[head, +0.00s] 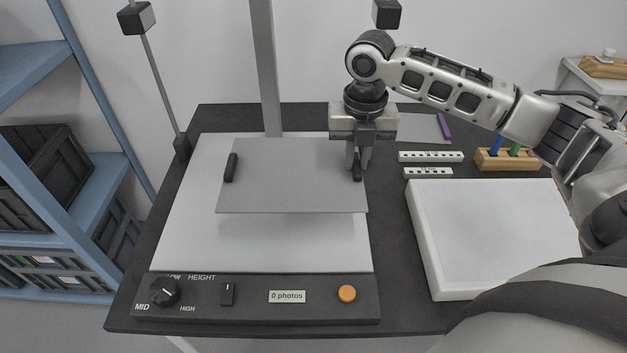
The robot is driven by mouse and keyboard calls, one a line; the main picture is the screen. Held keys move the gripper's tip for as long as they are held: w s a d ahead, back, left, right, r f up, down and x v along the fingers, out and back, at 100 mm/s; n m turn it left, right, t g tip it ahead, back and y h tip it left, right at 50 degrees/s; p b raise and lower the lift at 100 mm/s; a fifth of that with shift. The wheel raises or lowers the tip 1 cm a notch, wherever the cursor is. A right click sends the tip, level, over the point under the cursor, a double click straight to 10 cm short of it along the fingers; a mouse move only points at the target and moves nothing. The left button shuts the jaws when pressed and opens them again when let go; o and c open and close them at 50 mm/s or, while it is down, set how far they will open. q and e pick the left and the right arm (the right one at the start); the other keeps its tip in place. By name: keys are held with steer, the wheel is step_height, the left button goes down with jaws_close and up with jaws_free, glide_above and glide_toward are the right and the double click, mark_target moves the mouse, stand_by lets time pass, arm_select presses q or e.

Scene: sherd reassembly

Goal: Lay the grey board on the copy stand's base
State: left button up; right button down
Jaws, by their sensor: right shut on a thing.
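The grey board (285,185) is a flat rectangle with a black handle (231,167) near its left edge and another (357,173) near its right edge. It is over the copy stand's light grey base (185,235), and a soft shadow shows below its front edge. I cannot tell for sure how far it is above the base. My right gripper (357,168) points down and is shut on the board's right handle. The stand's upright post (267,80) rises behind the board. My left gripper is not in view.
The stand's front panel (255,298) has a knob, a switch, a display reading "0 photos" and an orange button. To the right are a white slab (495,240), two scale bars (430,157) and a wooden pen holder (507,159). Blue shelves (60,190) with dark crates stand left.

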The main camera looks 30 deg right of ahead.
mark_target(322, 160)
steer(key=w+a+f, duration=0.1)
steer(key=w+f, duration=0.1)
steer(key=w+a+f, duration=0.1)
steer(key=w+f, duration=0.1)
steer(key=w+a+f, duration=0.1)
steer(key=w+f, duration=0.1)
steer(key=shift+a+f, duration=0.35)
steer(key=shift+f, duration=0.05)
steer(key=shift+w+f, duration=0.1)
steer(key=shift+f, duration=1.6)
steer(key=c, duration=1.4)
jaws_free()
step_height(322, 160, up, 12)
steer(key=shift+r, duration=0.15)
